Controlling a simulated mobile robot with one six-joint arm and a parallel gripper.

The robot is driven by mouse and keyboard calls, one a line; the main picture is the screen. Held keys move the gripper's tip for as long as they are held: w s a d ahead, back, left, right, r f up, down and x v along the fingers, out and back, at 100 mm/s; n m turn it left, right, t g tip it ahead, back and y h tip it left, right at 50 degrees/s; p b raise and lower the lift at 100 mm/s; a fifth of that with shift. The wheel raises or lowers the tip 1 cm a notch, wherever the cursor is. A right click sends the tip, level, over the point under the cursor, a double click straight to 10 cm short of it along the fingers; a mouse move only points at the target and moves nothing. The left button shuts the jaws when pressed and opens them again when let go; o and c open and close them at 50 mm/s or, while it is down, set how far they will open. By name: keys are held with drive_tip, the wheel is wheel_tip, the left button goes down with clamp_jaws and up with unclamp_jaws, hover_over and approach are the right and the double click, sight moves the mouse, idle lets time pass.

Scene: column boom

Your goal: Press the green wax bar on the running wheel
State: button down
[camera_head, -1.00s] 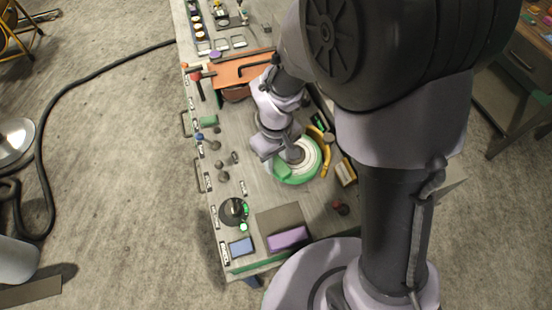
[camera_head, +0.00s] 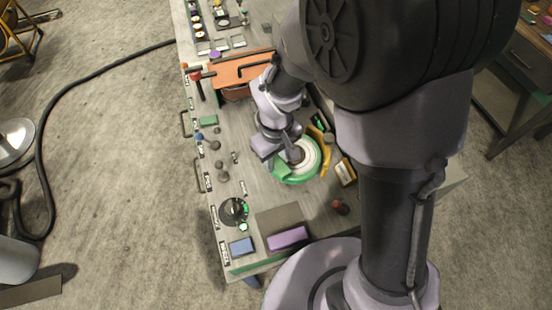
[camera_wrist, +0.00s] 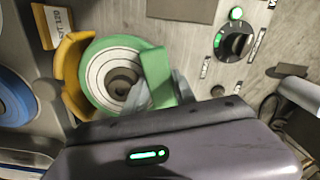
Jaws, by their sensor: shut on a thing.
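The wheel (camera_head: 305,171), a green ring with a pale ringed face, sits on the bench top. It also shows in the wrist view (camera_wrist: 104,72). My gripper (camera_wrist: 160,92) is shut on the green wax bar (camera_wrist: 156,70), which stands out past the fingertips. The bar overlaps the side of the wheel's face and rim in the wrist view. I cannot tell whether they touch, or whether the wheel turns. In the head view my gripper (camera_head: 284,155) is over the wheel's left side and hides part of it.
A yellow guard (camera_wrist: 72,75) curves around the wheel's far side. A black dial (camera_wrist: 235,43) with a lit green lamp (camera_wrist: 236,13) is nearby. A yellow-white labelled block (camera_head: 345,172), a purple block (camera_head: 288,237) and a blue block (camera_head: 241,246) lie on the bench.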

wheel_tip(320, 180, up, 8)
drive_tip(key=p, duration=0.6)
drive_tip(key=shift+r+p, duration=0.1)
drive_tip(key=shift+p, duration=0.2)
